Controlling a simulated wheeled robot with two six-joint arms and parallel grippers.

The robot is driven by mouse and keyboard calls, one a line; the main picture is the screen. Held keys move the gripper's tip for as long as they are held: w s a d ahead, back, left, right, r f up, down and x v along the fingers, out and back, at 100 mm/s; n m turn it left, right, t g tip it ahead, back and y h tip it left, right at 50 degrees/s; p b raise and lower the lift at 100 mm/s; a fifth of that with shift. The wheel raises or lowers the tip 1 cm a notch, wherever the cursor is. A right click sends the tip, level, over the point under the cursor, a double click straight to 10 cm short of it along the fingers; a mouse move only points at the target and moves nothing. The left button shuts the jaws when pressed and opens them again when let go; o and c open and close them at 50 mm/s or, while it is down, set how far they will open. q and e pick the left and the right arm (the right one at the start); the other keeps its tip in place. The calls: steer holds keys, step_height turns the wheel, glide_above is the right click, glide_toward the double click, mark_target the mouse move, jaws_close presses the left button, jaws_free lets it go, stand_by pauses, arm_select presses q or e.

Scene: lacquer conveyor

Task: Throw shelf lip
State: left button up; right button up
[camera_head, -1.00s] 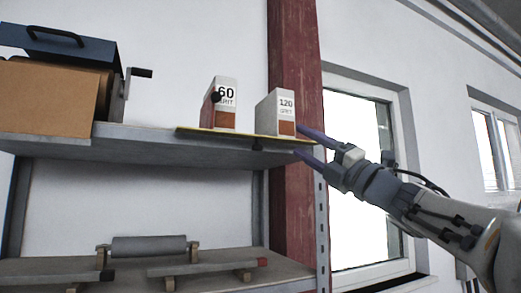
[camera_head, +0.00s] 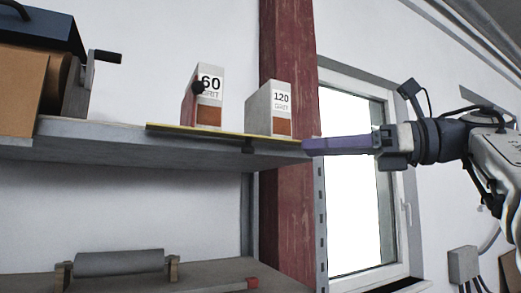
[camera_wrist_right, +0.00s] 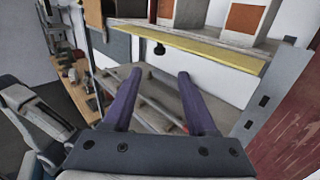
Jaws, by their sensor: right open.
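The shelf lip (camera_head: 220,133) is a thin yellow-edged strip along the front of the upper shelf, under two grit boxes. My left gripper is not in view.
The 60 grit box (camera_head: 207,98) has a black ball at its left side; the 120 grit box (camera_head: 270,108) stands right of it. A cardboard box (camera_head: 20,90) is at the left on the shelf (camera_head: 90,135). A red post (camera_head: 285,200) stands behind. A roller (camera_head: 118,262) lies below.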

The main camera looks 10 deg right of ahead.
mark_target(246, 145)
steer(key=shift+p+x, duration=0.9)
steer(key=shift+x, duration=4.2)
jaws_close()
